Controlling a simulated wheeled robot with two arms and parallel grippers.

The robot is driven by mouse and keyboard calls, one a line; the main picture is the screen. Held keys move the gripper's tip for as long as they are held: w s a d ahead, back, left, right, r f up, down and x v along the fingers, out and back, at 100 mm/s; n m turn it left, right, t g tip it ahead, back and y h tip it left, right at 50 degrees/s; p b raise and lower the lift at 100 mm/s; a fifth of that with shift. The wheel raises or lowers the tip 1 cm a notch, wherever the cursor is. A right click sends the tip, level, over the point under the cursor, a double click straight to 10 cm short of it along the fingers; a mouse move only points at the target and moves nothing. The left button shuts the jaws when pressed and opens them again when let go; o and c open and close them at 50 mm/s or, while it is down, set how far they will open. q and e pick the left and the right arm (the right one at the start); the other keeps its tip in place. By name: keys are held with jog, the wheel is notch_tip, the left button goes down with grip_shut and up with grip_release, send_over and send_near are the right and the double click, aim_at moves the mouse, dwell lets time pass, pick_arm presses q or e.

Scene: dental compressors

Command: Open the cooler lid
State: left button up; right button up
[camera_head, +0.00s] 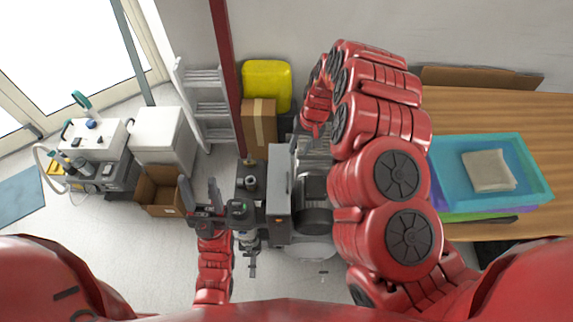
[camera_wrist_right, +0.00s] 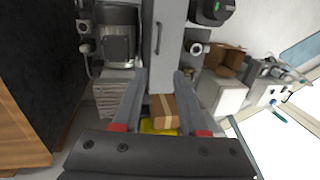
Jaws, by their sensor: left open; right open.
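A grey metal housing (camera_head: 279,205) with a bar handle (camera_head: 289,183) stands in the middle of the head view. It appears to be the cooler, with its lid closed, but I cannot tell for certain. In the right wrist view its grey panel (camera_wrist_right: 165,45) and handle (camera_wrist_right: 158,38) lie ahead of the fingers. My right gripper (camera_wrist_right: 158,103) is open and empty, apart from the handle. In the head view my right arm mostly hides its fingers. My left gripper (camera_head: 200,193) is open and empty, left of the housing, with its fingers pointing up the picture.
A motor (camera_head: 314,190) adjoins the housing. A cardboard box (camera_head: 259,125) and yellow container (camera_head: 267,82) stand behind. An open carton (camera_head: 160,190) and white cabinet (camera_head: 157,135) are left. A wooden table (camera_head: 535,115) with a blue tray (camera_head: 530,165) is right. Floor at lower left is clear.

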jog(key=b, duration=0.9)
send_near(287, 178)
jog(key=f+p, duration=0.2)
jog(key=f, duration=0.1)
jog(key=f+p, duration=0.1)
jog(key=f, duration=0.1)
jog(key=shift+a+f, duration=0.2)
jog(key=shift+a, duration=0.15)
jog(key=shift+w+a+f, duration=0.1)
jog(key=shift+f, duration=0.25)
jog(key=shift+a+f, duration=0.2)
jog(key=shift+f, duration=0.45)
grip_shut()
